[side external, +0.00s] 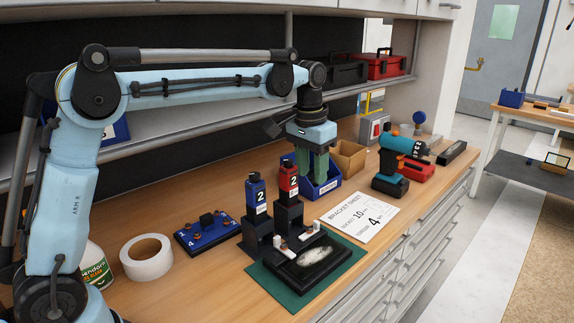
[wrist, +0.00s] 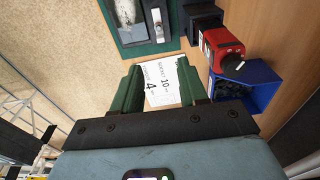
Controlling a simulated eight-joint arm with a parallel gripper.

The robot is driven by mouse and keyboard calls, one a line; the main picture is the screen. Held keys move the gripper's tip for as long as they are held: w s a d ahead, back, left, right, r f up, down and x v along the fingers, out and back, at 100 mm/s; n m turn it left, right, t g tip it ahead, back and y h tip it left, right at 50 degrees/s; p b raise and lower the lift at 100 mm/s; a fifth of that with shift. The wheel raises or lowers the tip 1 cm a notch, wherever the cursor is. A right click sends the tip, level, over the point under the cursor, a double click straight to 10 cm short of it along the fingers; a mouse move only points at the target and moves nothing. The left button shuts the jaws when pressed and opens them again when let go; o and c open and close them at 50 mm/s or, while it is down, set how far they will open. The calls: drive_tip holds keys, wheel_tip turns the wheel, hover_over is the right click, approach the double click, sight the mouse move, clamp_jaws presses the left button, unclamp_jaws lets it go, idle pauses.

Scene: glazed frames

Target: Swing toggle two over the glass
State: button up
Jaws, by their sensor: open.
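The whitish glass (side external: 317,261) lies in a black frame (side external: 292,276) on a green mat (side external: 350,262). The wrist view shows part of the glass (wrist: 125,11) and one toggle (wrist: 158,22) at the top. My gripper (side external: 319,174) has green fingers and is open and empty, above the bench behind the frame. In the wrist view, the gripper (wrist: 158,75) spans the sheet.
Red (side external: 288,178) and blue (side external: 256,194) units marked 2 stand upright in black holders behind the frame. A blue bin (side external: 327,188) sits near my fingers. A printed sheet (side external: 361,216), a teal drill (side external: 400,155) and a tape roll (side external: 147,258) lie around.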

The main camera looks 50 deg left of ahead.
sight(317, 221)
drive_tip(key=shift+g, duration=0.5)
drive_tip(key=f, duration=0.4)
drive_tip(key=w+f, duration=0.1)
drive_tip(key=f, duration=0.4)
drive_tip(key=w+f, duration=0.1)
drive_tip(key=f, duration=0.4)
drive_tip(key=shift+w, duration=0.25)
clamp_jaws()
